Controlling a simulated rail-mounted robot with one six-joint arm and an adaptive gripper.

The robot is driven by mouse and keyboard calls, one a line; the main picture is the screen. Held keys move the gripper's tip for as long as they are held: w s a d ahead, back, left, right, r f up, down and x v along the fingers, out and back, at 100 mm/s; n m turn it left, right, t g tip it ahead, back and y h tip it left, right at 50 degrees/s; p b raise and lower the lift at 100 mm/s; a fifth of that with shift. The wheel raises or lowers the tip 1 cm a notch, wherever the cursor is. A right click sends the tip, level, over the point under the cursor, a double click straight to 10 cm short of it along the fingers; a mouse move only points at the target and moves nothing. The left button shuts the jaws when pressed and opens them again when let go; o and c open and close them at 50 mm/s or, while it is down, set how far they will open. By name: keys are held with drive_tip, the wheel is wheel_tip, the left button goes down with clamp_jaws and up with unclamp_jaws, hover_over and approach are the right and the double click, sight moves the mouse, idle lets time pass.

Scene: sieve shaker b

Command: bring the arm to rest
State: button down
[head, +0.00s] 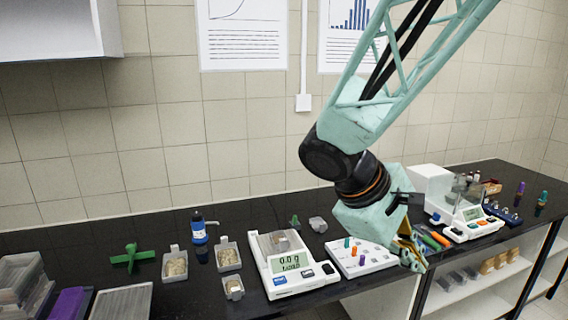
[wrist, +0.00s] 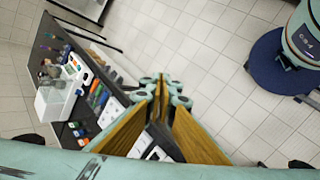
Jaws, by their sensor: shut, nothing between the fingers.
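My gripper (head: 412,254) hangs at the end of my pale green arm, by the front edge of the black bench in the head view. In the wrist view its two yellow-brown fingers (wrist: 163,100) meet at their tips. They are shut with nothing between them. The gripper is in front of a white board with coloured pegs (head: 350,258) and touches nothing that I can make out.
A balance (head: 290,272) reading 0.0 g stands left of the pegged board. A second white instrument (head: 470,222) stands at the right. Sample trays (head: 175,265), a blue bottle (head: 199,232) and a green cross-shaped piece (head: 131,258) lie further left. The floor (wrist: 225,60) in front is mostly clear.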

drive_tip(key=s+a+r+m+y+b, duration=0.1)
drive_tip(key=s+a+m+y, duration=0.1)
drive_tip(key=s, duration=0.5)
drive_tip(key=s+a+r+m+t+y+b, duration=0.1)
drive_tip(key=s+a+r+m+y, duration=0.1)
drive_tip(key=s, duration=0.6)
drive_tip(key=s+a+r+m+t+y+b, duration=0.1)
drive_tip(key=s+a+m+y, duration=0.1)
drive_tip(key=s, duration=0.6)
drive_tip(key=shift+s+a+r+m+y, duration=0.2)
drive_tip(key=shift+m+y, duration=0.4)
drive_tip(key=shift+m, duration=0.5)
